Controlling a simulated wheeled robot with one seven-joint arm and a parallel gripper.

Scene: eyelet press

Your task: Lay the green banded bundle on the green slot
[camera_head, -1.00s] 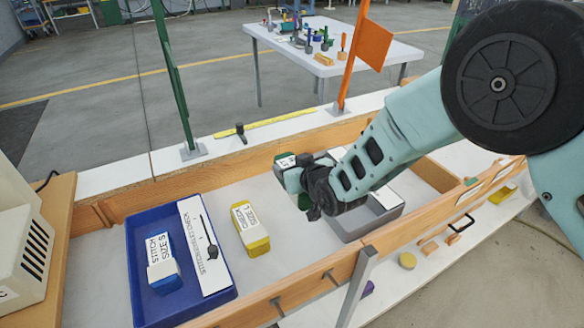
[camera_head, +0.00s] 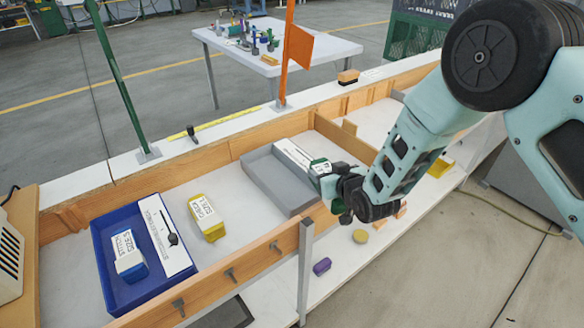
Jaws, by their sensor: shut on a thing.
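My gripper (camera_head: 333,188) is shut on the green banded bundle (camera_head: 320,167), whose white-labelled top shows beside the jaws. The jaws hide much of the bundle. It is held over the right side of the grey tray (camera_head: 277,191), near the wooden front rail; its exact height is hard to tell. A white label strip (camera_head: 292,155) lies along the tray's far right side. I cannot make out a green slot in this view.
A blue tray (camera_head: 104,257) at left holds a blue bundle (camera_head: 131,266). A yellow bundle (camera_head: 212,228) lies between the trays. Wooden rails and dividers (camera_head: 335,129) edge the bench. A green post (camera_head: 119,80) and orange flag post (camera_head: 287,55) stand behind.

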